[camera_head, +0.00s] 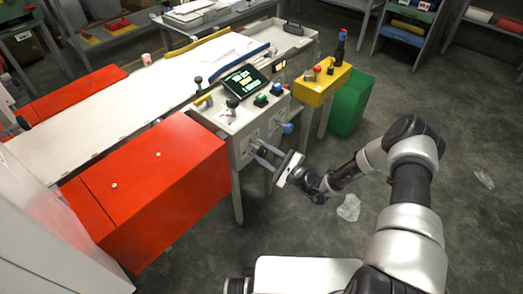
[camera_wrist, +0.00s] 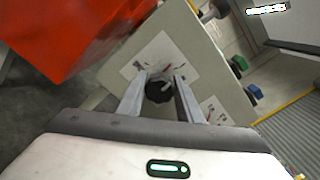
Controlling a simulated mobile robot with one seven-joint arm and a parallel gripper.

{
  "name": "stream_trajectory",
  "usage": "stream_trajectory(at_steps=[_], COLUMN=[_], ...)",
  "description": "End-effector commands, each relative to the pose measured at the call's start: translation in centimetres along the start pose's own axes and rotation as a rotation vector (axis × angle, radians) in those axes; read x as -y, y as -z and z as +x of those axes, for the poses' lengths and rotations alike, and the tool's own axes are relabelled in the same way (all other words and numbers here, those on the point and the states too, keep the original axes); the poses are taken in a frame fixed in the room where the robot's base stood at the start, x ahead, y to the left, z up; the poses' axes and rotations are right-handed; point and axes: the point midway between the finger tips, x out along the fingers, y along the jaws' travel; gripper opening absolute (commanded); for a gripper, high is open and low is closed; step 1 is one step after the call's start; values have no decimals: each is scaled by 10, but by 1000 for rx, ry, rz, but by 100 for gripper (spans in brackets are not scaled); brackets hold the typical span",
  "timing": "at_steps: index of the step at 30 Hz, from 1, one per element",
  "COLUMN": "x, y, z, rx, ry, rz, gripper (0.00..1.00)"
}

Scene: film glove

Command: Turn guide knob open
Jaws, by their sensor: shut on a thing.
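The guide knob is a round black knob (camera_wrist: 158,92) on a white label plate on the side panel of the grey control box (camera_head: 236,116). My gripper (camera_wrist: 161,84) has one finger on each side of the knob and is shut on it. In the head view my gripper (camera_head: 256,151) reaches the box's front face from the right, and the knob is hidden or too small to make out there. The knob's angle cannot be read clearly.
A blue knob (camera_head: 287,128) sticks out right of my gripper. A red cover (camera_head: 150,180) stands close on the left. A screen (camera_head: 244,80) and buttons are on top of the box. A yellow box (camera_head: 316,88) and green bin (camera_head: 350,103) stand behind. Crumpled plastic (camera_head: 349,208) lies on the floor.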

Motion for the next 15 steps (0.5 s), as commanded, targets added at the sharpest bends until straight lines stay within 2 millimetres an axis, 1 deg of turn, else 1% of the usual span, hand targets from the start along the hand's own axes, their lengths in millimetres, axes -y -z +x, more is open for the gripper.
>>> stream_trajectory(at_steps=[15], x=[1], y=[0], z=[-1], rx=[-4], ry=[-2], rz=[-488], gripper=[10])
